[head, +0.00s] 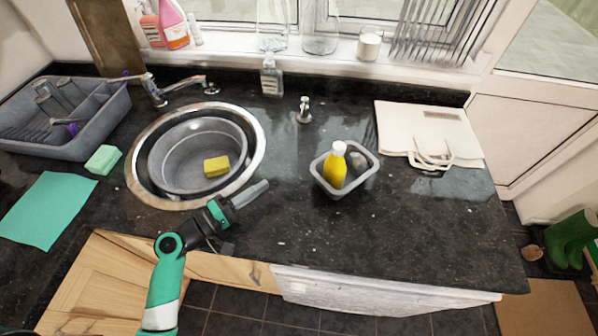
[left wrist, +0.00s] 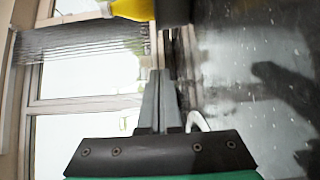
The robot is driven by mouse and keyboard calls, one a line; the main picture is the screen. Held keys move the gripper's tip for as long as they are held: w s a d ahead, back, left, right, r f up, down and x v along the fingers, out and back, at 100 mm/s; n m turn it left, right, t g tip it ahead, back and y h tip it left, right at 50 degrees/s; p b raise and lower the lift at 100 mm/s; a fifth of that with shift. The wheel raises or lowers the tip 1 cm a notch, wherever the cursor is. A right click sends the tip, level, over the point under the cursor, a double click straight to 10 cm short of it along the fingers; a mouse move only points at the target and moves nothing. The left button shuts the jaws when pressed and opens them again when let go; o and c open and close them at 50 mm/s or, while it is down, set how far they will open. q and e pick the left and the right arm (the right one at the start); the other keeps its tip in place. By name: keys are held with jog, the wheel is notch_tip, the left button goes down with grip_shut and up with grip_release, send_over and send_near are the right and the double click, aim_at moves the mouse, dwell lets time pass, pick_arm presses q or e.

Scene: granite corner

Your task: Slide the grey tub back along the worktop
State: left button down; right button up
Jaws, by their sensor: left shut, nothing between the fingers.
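The small grey tub (head: 330,188) stands on the dark worktop, right of the sink. A yellow bottle with a white cap (head: 335,166) and a grey rounded item (head: 357,161) are inside it. My left gripper (head: 264,186) is shut and empty, left of the tub and apart from it, over the worktop by the sink's right rim. In the left wrist view, my shut fingers (left wrist: 160,76) point towards the yellow bottle (left wrist: 132,9) at the top edge; little of the tub can be made out there. My right gripper is out of view.
The round sink (head: 258,150) holds a grey basin with a yellow sponge. A cream bag (head: 402,122) lies right of the tub. Worktop behind the tub is mostly clear up to the window sill.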

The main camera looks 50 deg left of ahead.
pick_arm(q)
jog(key=w, duration=0.7)
jog(key=shift+w+d, duration=0.2)
jog(key=shift+w, duration=0.1)
jog(key=w+d+p, duration=0.1)
jog(key=w+d, duration=0.2)
jog(key=shift+w, duration=0.15)
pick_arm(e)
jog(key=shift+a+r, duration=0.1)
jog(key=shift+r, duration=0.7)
pick_arm(q)
jog(key=shift+a, duration=0.1)
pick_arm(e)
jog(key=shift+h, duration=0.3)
